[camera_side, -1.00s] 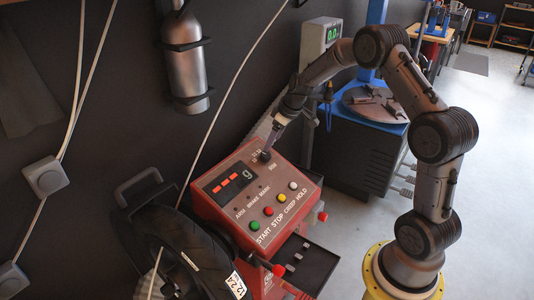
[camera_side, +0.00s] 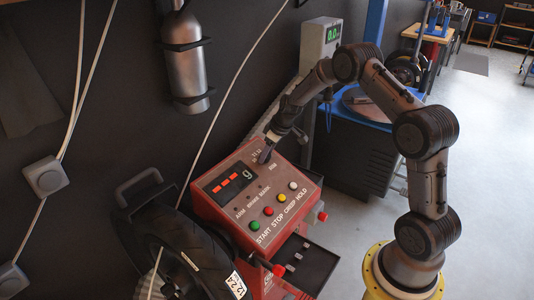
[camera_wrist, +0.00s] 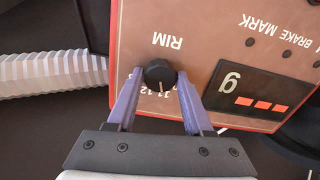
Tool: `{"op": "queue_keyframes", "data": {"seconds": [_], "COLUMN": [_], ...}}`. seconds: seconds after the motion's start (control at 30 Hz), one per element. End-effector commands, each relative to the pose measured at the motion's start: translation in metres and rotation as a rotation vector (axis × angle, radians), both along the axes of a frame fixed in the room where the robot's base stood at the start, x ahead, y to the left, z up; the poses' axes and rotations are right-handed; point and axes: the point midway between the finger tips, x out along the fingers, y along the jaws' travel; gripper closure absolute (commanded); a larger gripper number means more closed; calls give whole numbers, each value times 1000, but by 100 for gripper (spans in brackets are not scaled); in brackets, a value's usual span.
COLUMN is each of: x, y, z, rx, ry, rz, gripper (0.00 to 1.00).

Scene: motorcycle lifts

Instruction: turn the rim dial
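In the wrist view the line points toward my gripper's base, near printed numbers including 11 and 12. My gripper (camera_wrist: 161,76) has its two purple fingers on either side of the knob, with their tips close to its edges. I see thin gaps there but cannot tell whether either finger touches. In the side view my gripper (camera_side: 264,154) is down at the panel's upper corner and mostly hides the dial.
The red panel (camera_side: 235,207) carries a display showing a "g" and red dashes, plus green, red, yellow and white buttons. A black tire (camera_side: 190,245) stands at its left front. A pale ribbed hose (camera_wrist: 50,75) shows in the wrist view.

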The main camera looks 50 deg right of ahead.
Motion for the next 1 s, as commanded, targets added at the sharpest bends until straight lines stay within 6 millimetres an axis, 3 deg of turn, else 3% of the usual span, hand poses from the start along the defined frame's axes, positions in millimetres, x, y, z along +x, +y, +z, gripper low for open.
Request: {"op": "queue_keyframes", "data": {"seconds": [0.03,0.27,0.67,1.0], "x": [0,0,0,0], "y": [0,0,0,-1], "z": [0,0,1,1], "rx": [0,0,25,120], "ry": [0,0,0,-1], "rz": [0,0,-60,-285], "gripper": [60,100,100,100]}}
